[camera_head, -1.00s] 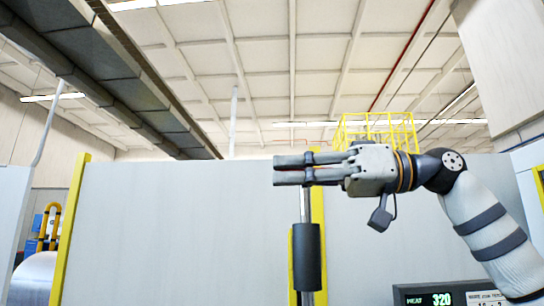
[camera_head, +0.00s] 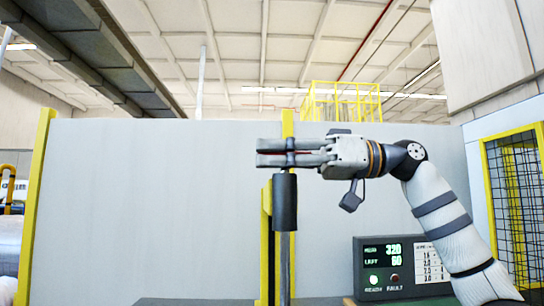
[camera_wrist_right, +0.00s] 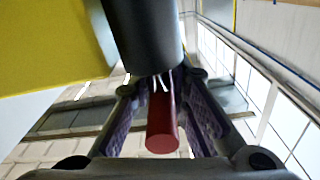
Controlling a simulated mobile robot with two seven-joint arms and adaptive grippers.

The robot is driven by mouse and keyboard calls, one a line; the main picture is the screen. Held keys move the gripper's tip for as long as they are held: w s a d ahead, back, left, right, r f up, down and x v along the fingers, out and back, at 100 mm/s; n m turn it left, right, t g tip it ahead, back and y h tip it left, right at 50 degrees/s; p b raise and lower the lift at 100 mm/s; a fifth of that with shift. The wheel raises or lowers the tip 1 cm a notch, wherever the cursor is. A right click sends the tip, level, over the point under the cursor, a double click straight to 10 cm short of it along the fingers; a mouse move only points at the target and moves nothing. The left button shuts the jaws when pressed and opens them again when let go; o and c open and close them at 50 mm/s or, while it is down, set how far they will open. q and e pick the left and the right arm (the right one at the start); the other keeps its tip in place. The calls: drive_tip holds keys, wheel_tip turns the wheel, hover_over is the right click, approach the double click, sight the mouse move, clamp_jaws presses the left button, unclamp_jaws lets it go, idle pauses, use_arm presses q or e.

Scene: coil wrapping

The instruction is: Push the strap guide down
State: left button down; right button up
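A black cylinder (camera_head: 284,202) hangs on an upright pole in front of a yellow post; it is probably part of the strap guide. My right gripper (camera_head: 260,152) lies level just above the cylinder's top, fingers pointing left. A thin strip of red shows between its fingers. My left gripper is not in view.
A control box (camera_head: 400,265) with green figures and a lit green lamp stands at lower right, behind my right arm. A grey wall (camera_head: 150,200) closes off the back. A yellow mesh fence (camera_head: 515,200) stands at far right.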

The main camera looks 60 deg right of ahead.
drive_tip(key=shift+o, duration=0.6)
drive_tip(key=shift+f, duration=0.25)
drive_tip(key=shift+s+d, duration=0.2)
drive_tip(key=shift+s, duration=0.1)
drive_tip(key=v, duration=1.1)
drive_tip(key=shift+s+d+r, duration=0.1)
